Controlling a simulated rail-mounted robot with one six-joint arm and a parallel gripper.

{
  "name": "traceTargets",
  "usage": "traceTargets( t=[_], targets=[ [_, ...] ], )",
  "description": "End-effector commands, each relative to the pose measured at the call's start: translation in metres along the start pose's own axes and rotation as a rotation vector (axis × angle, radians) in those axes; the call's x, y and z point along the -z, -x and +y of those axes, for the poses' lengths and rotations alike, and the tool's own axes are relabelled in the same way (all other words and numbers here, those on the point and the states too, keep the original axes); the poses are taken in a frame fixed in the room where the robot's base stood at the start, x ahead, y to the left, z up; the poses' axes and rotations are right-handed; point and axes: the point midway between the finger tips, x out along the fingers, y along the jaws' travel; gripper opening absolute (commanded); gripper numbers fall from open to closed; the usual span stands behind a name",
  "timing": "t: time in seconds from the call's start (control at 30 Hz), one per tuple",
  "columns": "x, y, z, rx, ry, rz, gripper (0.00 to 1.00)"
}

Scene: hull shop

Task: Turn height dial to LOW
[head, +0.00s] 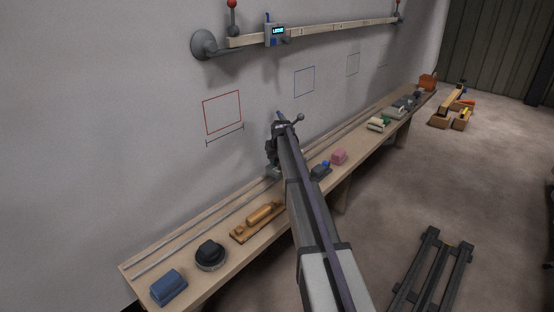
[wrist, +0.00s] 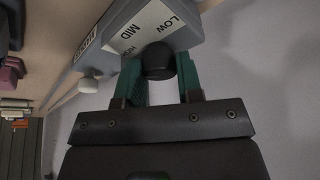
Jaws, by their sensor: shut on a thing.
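The height dial (wrist: 158,62) is a black round knob on a grey housing (wrist: 98,50) in the wrist view. A white label plate (wrist: 142,25) behind it reads LOW and MID, with a third word partly hidden by the dial. My gripper (wrist: 159,75) has its green fingers on either side of the dial and is shut on it. Which word the dial points at cannot be told. In the head view my gripper (head: 280,130) is close to the wall above the bench, and the dial is hidden behind my arm.
A long wooden bench (head: 222,264) runs along the wall. It bears a blue block (head: 168,287), a black round object (head: 210,255), a wooden tool (head: 262,217) and a pink block (head: 338,157). A rail (head: 340,29) with a display unit (head: 278,33) hangs above. A dark rack (head: 432,270) stands right.

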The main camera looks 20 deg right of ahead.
Motion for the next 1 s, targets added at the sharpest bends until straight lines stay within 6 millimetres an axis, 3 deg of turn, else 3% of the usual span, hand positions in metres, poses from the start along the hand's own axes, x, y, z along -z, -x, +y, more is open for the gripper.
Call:
traceTargets(
  t=[1.0],
  targets=[
    [0.0023, -0.0010, -0.0030, -0.370, -0.887, -0.001, 0.10]
  ],
)
